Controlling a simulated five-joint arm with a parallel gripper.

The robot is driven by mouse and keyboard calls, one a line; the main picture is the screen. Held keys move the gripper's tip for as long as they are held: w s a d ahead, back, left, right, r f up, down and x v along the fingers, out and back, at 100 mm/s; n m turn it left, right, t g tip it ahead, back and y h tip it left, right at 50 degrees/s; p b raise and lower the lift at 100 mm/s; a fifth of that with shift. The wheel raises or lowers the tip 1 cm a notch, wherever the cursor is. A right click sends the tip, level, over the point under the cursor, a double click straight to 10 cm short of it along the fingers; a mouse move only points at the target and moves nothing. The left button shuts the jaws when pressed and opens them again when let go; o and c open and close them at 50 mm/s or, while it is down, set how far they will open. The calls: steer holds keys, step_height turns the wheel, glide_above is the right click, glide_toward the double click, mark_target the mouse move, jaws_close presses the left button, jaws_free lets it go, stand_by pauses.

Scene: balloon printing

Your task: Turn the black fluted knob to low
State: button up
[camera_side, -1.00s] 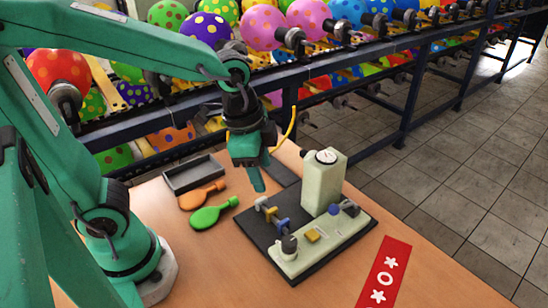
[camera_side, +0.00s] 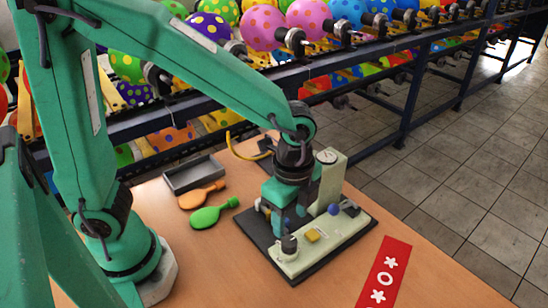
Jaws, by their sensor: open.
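The black fluted knob (camera_side: 289,243) appears as a dark round cap at the front left corner of the pale device's low deck. The pale green device (camera_side: 318,240) stands on a dark base plate (camera_side: 300,278). My gripper (camera_side: 288,222) points down over the left part of the device, just behind and above the knob in the picture. It is open and I see nothing held in it. I cannot tell whether a finger touches the knob. The knob's markings are too small to read.
A blue knob (camera_side: 334,209) and a yellow block (camera_side: 312,235) sit on the device. Green (camera_side: 213,213) and orange (camera_side: 200,195) paddles and a grey tray (camera_side: 193,174) lie to the left. A red card (camera_side: 385,275) lies to the right. The wooden table in front is clear.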

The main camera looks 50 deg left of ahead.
mark_target(289, 241)
steer(key=shift+f, duration=3.6)
steer(key=c, duration=1)
